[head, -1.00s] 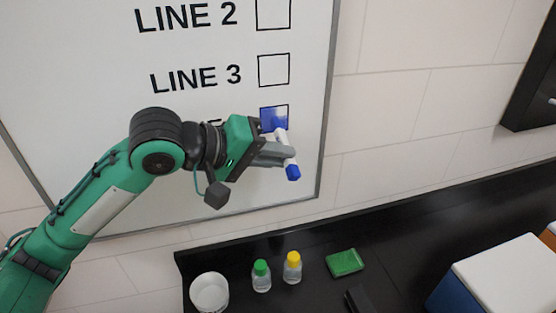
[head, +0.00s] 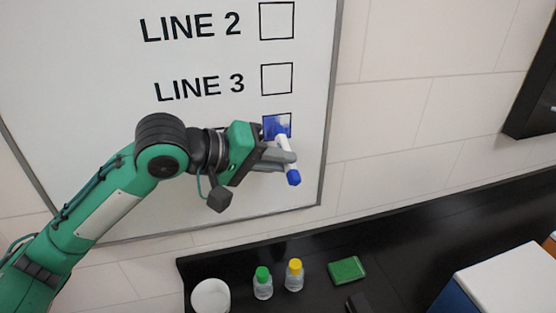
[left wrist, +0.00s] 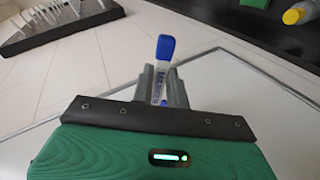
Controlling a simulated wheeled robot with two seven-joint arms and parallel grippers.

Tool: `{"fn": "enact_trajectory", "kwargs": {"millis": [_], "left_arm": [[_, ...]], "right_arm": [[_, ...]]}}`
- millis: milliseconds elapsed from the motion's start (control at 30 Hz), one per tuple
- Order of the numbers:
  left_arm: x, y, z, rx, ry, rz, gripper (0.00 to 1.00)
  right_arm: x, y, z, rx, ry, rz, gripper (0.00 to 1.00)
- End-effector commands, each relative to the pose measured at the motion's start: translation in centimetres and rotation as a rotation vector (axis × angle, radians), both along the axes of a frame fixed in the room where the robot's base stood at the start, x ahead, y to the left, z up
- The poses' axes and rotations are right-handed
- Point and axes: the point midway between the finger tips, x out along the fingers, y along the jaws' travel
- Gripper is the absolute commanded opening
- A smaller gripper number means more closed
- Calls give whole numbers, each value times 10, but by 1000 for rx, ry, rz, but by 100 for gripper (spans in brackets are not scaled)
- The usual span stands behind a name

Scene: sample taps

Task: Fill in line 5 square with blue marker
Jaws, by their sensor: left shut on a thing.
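The whiteboard (head: 90,60) carries printed line labels, each with a square. The squares of LINE 2 (head: 277,20) and LINE 3 (head: 277,78) are empty. The square below LINE 3 (head: 271,124) shows blue fill across its visible part; its label and lower part are hidden by my arm and gripper. My left gripper (head: 282,158) is shut on the blue marker (head: 293,177), a white pen with blue ends, held tilted with its upper end at the blue square. The marker also shows between the fingers in the left wrist view (left wrist: 165,48). My right gripper is not in view.
Below the board is a black counter (head: 400,240). On it stand a white bowl (head: 210,297), a green-capped bottle (head: 263,284), a yellow-capped bottle (head: 294,276), a green sponge-like block (head: 347,270) and a white-lidded blue box (head: 510,275).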

Motion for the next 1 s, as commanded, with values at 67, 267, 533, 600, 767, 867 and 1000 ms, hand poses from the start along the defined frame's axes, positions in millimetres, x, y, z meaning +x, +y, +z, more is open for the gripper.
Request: {"fn": "enact_trajectory", "kwargs": {"millis": [67, 267, 533, 600, 767, 867, 1000], "left_arm": [[2, 1, 0, 0, 1, 0, 0], [6, 2, 0, 0, 0, 0, 0], [9, -3, 2, -1, 0, 0, 0], [10, -9, 3, -2, 1, -2, 0], [14, -23, 3, -1, 0, -1, 0], [17, -30, 3, -1, 1, -1, 0], [19, -36, 1, 0, 0, 0, 0]], "right_arm": [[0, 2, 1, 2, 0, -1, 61], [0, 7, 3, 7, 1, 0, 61], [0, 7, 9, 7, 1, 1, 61], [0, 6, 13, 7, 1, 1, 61], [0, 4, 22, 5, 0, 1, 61], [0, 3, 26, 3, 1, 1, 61], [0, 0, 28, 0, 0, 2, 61]]}}
